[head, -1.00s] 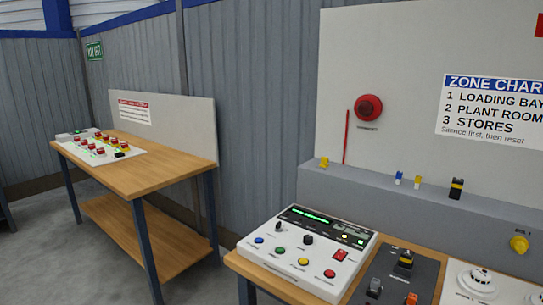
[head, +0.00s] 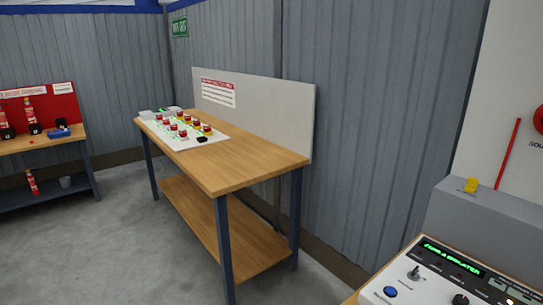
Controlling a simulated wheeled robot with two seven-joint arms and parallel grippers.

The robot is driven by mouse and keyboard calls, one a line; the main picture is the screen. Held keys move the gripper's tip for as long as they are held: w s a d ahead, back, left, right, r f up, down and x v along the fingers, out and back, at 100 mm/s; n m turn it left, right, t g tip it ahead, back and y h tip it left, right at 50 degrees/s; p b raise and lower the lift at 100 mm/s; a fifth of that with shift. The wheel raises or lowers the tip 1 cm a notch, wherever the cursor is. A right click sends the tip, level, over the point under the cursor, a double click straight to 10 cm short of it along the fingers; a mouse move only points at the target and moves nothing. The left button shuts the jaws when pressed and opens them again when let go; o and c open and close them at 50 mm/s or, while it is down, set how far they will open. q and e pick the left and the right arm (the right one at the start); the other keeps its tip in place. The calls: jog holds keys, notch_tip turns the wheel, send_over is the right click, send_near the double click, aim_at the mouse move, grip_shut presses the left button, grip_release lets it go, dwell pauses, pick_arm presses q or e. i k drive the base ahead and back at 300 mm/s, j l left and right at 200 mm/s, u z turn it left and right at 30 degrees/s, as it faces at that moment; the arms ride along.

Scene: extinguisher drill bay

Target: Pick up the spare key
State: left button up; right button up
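I cannot make out a spare key for certain in the head view. A small yellow piece (head: 471,185) sits on the grey ledge (head: 458,212) at the right; it is too small to tell what it is. Below it, the white control panel (head: 425,281) with a green lit display, a blue button and black knobs is cut off by the lower right corner. Neither of my grippers is in view.
A wooden workbench (head: 250,160) with a lower shelf stands in the middle, holding a white board (head: 215,132) of red and yellow buttons. A bench with a red backboard (head: 58,110) and extinguishers stands at the left. The grey floor (head: 120,235) between them is clear.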

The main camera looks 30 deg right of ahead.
aim_at(473, 182)
jog(key=i+z, duration=0.15)
jog(key=i, duration=0.35)
jog(key=i+j+z, duration=0.1)
jog(key=i, duration=0.35)
jog(key=i+z, duration=0.25)
jog(key=z, duration=0.2)
jog(key=i+z, duration=0.3)
jog(key=z, duration=0.15)
jog(key=i+j+z, duration=0.1)
jog(key=i+z, duration=0.15)
jog(key=z, duration=0.2)
jog(key=i+j+z, duration=0.2)
jog(key=z, duration=0.3)
